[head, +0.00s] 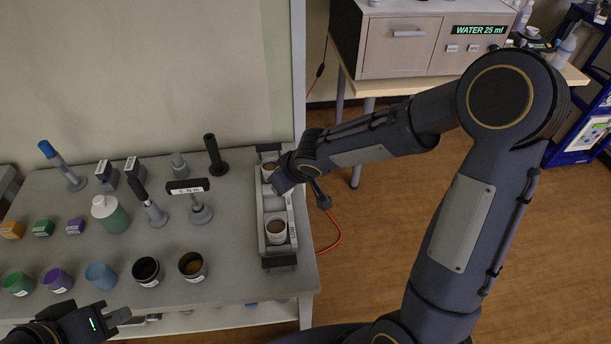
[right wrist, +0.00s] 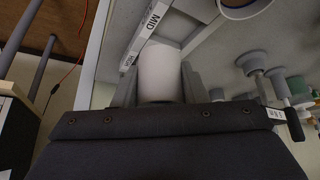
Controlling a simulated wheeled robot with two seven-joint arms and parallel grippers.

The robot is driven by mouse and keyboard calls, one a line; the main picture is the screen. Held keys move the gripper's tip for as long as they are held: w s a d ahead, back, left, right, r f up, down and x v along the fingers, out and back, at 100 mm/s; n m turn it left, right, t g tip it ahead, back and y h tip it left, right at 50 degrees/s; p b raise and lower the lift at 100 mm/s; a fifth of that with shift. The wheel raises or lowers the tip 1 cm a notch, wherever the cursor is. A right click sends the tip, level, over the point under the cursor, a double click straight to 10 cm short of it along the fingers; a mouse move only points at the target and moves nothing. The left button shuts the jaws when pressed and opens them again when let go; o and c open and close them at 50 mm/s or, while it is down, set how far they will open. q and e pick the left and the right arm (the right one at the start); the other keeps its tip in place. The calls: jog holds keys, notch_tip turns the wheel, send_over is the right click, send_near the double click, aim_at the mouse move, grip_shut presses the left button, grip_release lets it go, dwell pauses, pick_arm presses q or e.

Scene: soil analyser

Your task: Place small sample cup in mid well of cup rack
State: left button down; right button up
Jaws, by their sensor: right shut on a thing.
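The grey cup rack (head: 262,208) stands at the right end of the table, its wells running front to back. A white sample cup with brown contents (head: 276,228) sits in its near part. My right gripper (head: 277,179) is over the far part, shut on a small white sample cup (head: 268,172). In the right wrist view the held cup (right wrist: 160,75) is between the fingers, beside the rack's MID label (right wrist: 152,20). Its base is hidden, so I cannot tell whether it is seated. My left gripper (head: 118,316) is at the lower left, away from the rack; its jaw opening is unclear.
Several coloured cups, including a brown-filled one (head: 193,267), stand along the table's front. Stamp-like tools, a green bottle (head: 110,214) and a black-handled tool (head: 213,155) stand left of the rack. The water machine (head: 400,45) is at the back right.

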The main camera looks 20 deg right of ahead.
jog(key=a+f, duration=0.1)
jog(key=a+f+b, duration=0.1)
jog(key=f, duration=0.1)
jog(key=shift+w+a, duration=0.2)
jog(key=shift+w, duration=0.1)
jog(key=f+b, duration=0.1)
jog(key=f, duration=0.2)
jog(key=shift+w+a+f+b, duration=0.1)
jog(key=shift+a+f+b, duration=0.2)
jog(key=shift+a+b, duration=0.05)
jog(key=shift+f, duration=0.1)
